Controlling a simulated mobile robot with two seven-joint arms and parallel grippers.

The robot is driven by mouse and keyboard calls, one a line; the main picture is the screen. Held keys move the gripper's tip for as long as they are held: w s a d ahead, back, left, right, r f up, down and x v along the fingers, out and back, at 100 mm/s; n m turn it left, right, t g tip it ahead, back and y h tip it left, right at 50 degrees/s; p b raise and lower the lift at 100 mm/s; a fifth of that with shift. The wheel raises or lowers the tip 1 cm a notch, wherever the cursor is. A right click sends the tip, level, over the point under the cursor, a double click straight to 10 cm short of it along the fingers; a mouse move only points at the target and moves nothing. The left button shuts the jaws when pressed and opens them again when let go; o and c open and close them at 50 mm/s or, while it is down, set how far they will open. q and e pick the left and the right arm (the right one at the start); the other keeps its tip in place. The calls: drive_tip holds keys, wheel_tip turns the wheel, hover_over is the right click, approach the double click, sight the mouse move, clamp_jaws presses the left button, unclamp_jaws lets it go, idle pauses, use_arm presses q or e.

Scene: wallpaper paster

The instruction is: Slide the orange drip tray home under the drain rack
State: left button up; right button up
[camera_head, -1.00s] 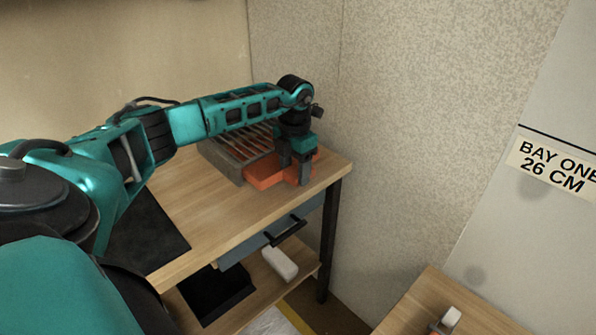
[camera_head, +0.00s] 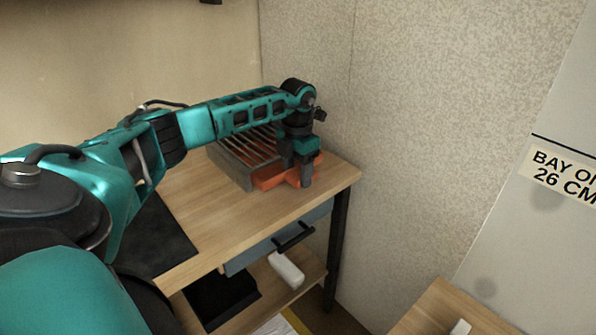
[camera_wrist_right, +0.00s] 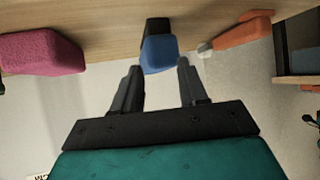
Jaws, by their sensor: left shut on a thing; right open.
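The orange drip tray (camera_head: 267,181) is on the wooden table in the head view, partly under the grey drain rack (camera_head: 232,166). Its right part sticks out from the rack's right side. My left gripper (camera_head: 297,178) points down at this exposed part and is shut on the tray. My left arm and gripper hide part of the rack and tray.
The wooden table (camera_head: 222,210) is clear in front of the rack; a dark mat (camera_head: 158,240) lies at its left. A drawer with a dark handle (camera_head: 293,236) is below. The right wrist view shows a pink block (camera_wrist_right: 42,52), a blue block (camera_wrist_right: 159,53) and an orange object (camera_wrist_right: 243,32).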

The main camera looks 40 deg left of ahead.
use_arm(q)
drive_tip(key=shift+f, duration=0.35)
use_arm(e)
drive_tip(key=shift+a, duration=0.1)
idle(0.3)
use_arm(q)
drive_tip(key=o, duration=1.4)
drive_tip(key=shift+r, duration=0.8)
wheel_tip(320, 180, up, 11)
drive_tip(key=p, duration=0.2)
drive_tip(key=shift+r, duration=0.2)
use_arm(e)
drive_tip(key=r, duration=0.3)
drive_tip(key=shift+w+a, duration=0.2)
drive_tip(key=shift+w, duration=0.05)
use_arm(q)
drive_tip(key=shift+d, duration=0.1)
